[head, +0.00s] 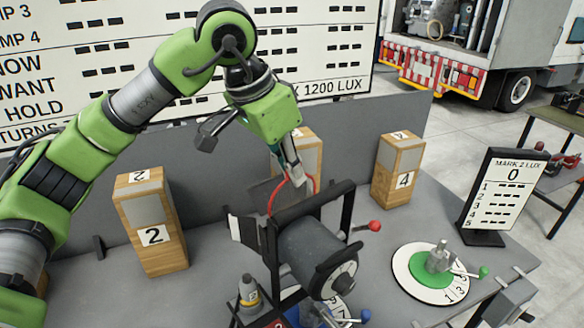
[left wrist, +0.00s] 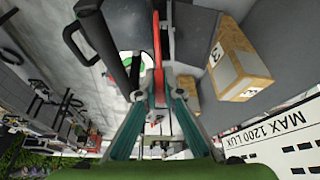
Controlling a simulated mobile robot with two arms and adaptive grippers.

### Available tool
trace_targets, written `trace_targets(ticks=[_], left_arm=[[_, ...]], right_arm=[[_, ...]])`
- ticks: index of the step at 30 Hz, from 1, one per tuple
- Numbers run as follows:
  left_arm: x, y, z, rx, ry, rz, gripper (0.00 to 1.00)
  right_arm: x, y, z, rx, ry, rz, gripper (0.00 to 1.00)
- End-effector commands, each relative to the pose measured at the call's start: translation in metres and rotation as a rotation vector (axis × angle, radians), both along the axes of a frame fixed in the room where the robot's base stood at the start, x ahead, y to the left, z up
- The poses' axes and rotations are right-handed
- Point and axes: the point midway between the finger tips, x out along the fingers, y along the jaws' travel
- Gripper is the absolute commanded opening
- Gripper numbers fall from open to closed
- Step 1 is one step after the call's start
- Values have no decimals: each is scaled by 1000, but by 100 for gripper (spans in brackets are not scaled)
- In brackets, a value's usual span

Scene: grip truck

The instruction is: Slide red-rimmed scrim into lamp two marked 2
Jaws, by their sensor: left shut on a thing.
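My left gripper (head: 297,178) is shut on the red-rimmed scrim (head: 272,198), whose curved red edge shows at the black frame on the lamp's front. In the left wrist view the red rim (left wrist: 157,45) runs edge-on away from between my fingers (left wrist: 160,98). The lamp (head: 318,258) has a dark grey cylindrical body with flaps. Much of the scrim is hidden behind the frame, so I cannot tell how far it sits in the slot. No number shows on the lamp; a wooden block marked 2 (head: 154,237) stands left of it. My right gripper is not in view.
Wooden blocks marked 4 (head: 403,182) and 3 (left wrist: 238,63) stand behind the lamp. A round green-and-white dial (head: 402,272) and a score sign (head: 503,190) are on the right. Red (head: 375,226) and blue (head: 365,315) knobs stick out by the lamp. A grey partition (head: 372,135) closes the back.

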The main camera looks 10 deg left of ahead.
Motion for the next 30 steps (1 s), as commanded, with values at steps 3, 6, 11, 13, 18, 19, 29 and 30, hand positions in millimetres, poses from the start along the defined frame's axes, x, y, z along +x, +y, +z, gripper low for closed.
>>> trace_targets(ticks=[3, 6, 11, 13, 18, 19, 29, 30], left_arm=[[0, 0, -1, -1, -1, 0, 0], [0, 0, -1, -1, -1, 0, 0], [0, 0, -1, 0, 0, 0, 0], [0, 0, -1, 0, 0, 0, 0], [0, 0, -4, 0, 0, 0, 0], [0, 0, -5, 0, 0, 0, 0], [0, 0, -17, 0, 0, 0, 0], [0, 0, -19, 0, 0, 0, 0]], right_arm=[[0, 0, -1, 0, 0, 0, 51], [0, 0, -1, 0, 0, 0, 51], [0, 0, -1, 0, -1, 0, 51], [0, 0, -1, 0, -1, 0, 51], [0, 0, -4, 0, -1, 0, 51], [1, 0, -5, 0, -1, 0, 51], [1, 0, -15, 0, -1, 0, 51], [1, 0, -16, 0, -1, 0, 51]])
